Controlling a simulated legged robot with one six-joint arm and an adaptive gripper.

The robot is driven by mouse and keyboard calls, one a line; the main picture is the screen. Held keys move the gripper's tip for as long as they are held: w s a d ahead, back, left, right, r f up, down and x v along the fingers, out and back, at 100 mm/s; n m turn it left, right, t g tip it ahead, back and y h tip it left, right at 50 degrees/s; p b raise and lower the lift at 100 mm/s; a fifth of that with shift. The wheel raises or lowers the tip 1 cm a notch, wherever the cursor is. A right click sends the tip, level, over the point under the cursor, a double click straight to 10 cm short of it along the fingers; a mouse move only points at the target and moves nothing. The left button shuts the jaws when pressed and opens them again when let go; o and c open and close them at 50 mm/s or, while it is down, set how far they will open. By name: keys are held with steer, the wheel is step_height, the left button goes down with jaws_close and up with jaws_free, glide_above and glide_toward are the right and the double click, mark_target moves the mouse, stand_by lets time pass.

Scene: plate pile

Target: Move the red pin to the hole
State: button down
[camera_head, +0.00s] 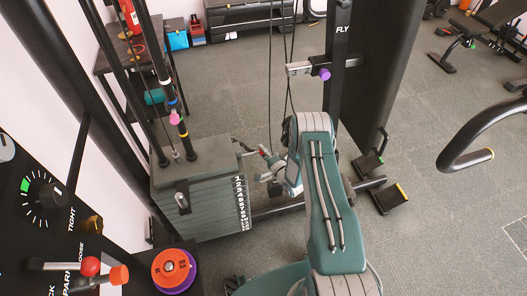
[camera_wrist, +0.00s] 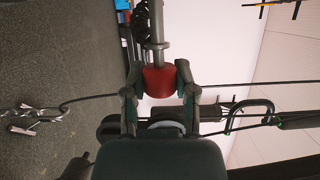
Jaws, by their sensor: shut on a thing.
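The red pin (camera_wrist: 160,80) has a round red knob and a grey metal shaft (camera_wrist: 157,25) that points away from my gripper. My gripper (camera_wrist: 160,73) is shut on the knob, with one finger on each side, in the wrist view. In the head view my gripper (camera_head: 272,168) is small and partly covered by my arm, just right of the grey weight stack (camera_head: 205,205). A strip of white numbers (camera_head: 242,203) runs down the stack's right edge. Single holes are too small to make out. I cannot tell whether the shaft touches the stack.
Black frame posts (camera_head: 338,70) and hanging cables (camera_head: 270,80) stand close behind my arm. A purple knob (camera_head: 324,74) sits on the post. Orange and purple discs (camera_head: 174,267) and a dial panel (camera_head: 40,200) are at lower left.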

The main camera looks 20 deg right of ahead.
mark_target(250, 154)
steer(key=shift+a, duration=2.65)
steer(key=shift+c, duration=1.6)
jaws_free()
